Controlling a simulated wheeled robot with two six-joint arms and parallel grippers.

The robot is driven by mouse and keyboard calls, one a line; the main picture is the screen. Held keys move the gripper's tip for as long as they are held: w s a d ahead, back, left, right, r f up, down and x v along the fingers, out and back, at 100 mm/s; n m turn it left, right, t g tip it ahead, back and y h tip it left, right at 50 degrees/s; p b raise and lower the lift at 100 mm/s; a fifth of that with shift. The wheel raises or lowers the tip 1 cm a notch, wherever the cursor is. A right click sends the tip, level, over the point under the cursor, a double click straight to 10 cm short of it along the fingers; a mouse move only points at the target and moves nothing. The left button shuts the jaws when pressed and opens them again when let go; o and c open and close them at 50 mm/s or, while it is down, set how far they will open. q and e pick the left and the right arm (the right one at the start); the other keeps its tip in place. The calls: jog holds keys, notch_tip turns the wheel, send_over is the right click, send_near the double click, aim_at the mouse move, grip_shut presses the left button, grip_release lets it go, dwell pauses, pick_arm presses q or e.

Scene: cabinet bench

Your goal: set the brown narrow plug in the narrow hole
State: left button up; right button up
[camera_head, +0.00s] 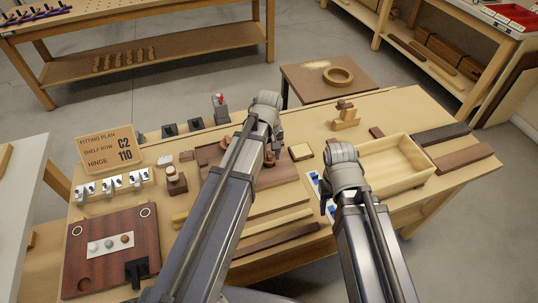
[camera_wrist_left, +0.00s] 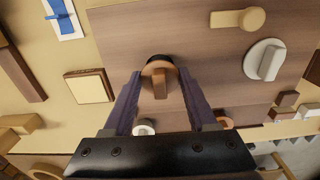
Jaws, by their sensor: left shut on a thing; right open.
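The brown narrow plug (camera_wrist_left: 159,82), a round brown head with a narrow upright grip, is between the fingertips of my left gripper (camera_wrist_left: 158,88) in the left wrist view. The fingers are shut on it. It is over the brown board (camera_wrist_left: 210,60); a dark shape shows just behind its head, and I cannot tell whether this is the narrow hole. I cannot tell whether the plug touches the board. In the head view my left gripper (camera_head: 271,152) is over the board, partly hidden by its arm. My right gripper (camera_head: 332,188) is mostly hidden under its wrist, near the wooden tray.
A beige plug (camera_wrist_left: 238,19) and a white plug (camera_wrist_left: 265,60) stand on the board. A square cream-topped block (camera_wrist_left: 89,87) lies beside it. The wooden tray (camera_head: 425,160) is on the right; a dark red panel (camera_head: 100,265) lies at front left.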

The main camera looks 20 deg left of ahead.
pick_arm(q)
jog(key=shift+f+b, duration=0.9)
pick_arm(e)
jog(key=shift+f, duration=0.9)
pick_arm(q)
jog(key=o, duration=1.2)
jog(key=shift+c, duration=0.2)
jog(key=shift+r, duration=0.1)
jog(key=shift+r+p, duration=3.75)
jog(key=shift+p, duration=0.1)
pick_arm(e)
notch_tip(320, 180, up, 8)
jog(key=shift+f, duration=0.2)
pick_arm(q)
jog(key=s+d+m+y, duration=0.1)
jog(key=s+d+m, duration=0.9)
jog(key=s, duration=0.4)
jog(key=shift+s+d, duration=0.15)
jog(key=shift+d, duration=0.1)
